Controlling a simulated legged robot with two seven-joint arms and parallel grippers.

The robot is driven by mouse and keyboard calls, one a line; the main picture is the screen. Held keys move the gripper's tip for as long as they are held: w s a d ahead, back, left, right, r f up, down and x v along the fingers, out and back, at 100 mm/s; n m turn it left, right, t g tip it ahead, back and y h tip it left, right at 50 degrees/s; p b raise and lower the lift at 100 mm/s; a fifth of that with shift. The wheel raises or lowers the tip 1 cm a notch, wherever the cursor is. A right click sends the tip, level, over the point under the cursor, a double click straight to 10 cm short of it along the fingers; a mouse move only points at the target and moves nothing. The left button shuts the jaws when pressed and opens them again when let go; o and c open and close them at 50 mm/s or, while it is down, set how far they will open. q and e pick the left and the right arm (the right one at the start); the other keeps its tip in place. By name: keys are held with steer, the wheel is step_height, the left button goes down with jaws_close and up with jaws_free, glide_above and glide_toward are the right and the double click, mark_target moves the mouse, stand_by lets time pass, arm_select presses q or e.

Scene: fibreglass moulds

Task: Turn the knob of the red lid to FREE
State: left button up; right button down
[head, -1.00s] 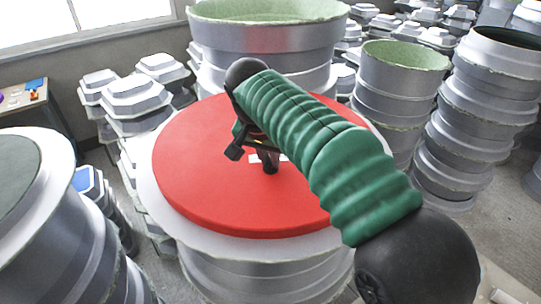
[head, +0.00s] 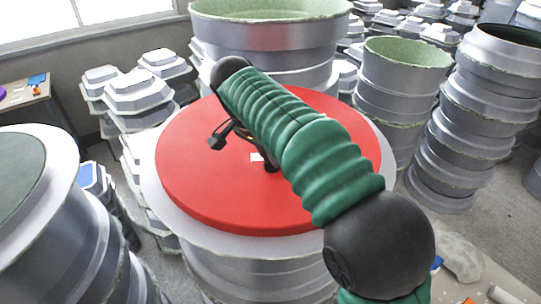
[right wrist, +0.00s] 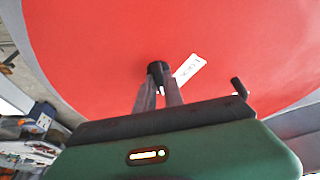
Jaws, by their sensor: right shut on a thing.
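The round red lid (head: 200,175) lies on a pale grey mould in the middle of the head view, and it fills much of the right wrist view (right wrist: 90,40). A small dark knob (head: 271,166) stands near its centre, also seen in the right wrist view (right wrist: 158,69). A white label (right wrist: 189,69) with small dark writing lies beside the knob; I cannot read it surely. My right gripper (right wrist: 160,84) is shut on the knob, one finger on each side. In the head view my green-sleeved arm hides most of the gripper. My left gripper is out of view.
A tall mould with a pale green rim (head: 270,40) stands behind the lid. Stacked moulds (head: 450,140) stand at the right, and a large mould (head: 60,240) is close at the left. A table (head: 30,105) with small items is at the far left.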

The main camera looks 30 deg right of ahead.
steer(key=c, duration=1.4)
jaws_free()
steer(key=shift+s, duration=0.1)
steer(key=shift+c, duration=0.2)
steer(key=p+v, duration=0.2)
steer(key=v, duration=1.4)
steer(key=shift+a+r, duration=0.35)
steer(key=shift+a, duration=0.05)
steer(key=shift+d, duration=0.15)
